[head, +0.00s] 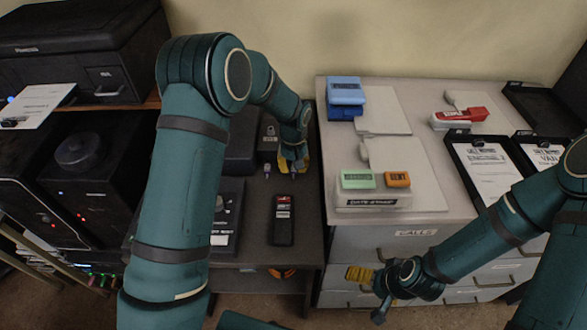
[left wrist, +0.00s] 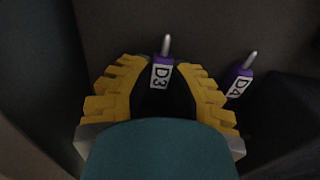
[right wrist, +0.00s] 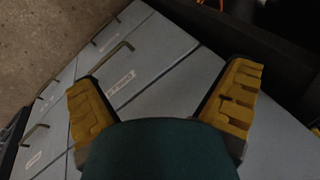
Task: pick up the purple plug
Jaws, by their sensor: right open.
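A purple plug labelled D3 (left wrist: 161,72) with a metal tip lies between the two yellow fingers of my left gripper (left wrist: 161,68) in the left wrist view. Gaps show on both sides of it, so the fingers are open. A second purple plug labelled D4 (left wrist: 240,82) lies outside the right-hand finger. In the head view my left gripper (head: 292,162) is low over the dark desk and hides most of the plug under it; another small purple plug (head: 267,168) shows just left of it. My right gripper (head: 371,288) is open and empty in front of the drawers.
A black handset (head: 283,220) lies on the dark desk (head: 258,245) in front of my left gripper.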

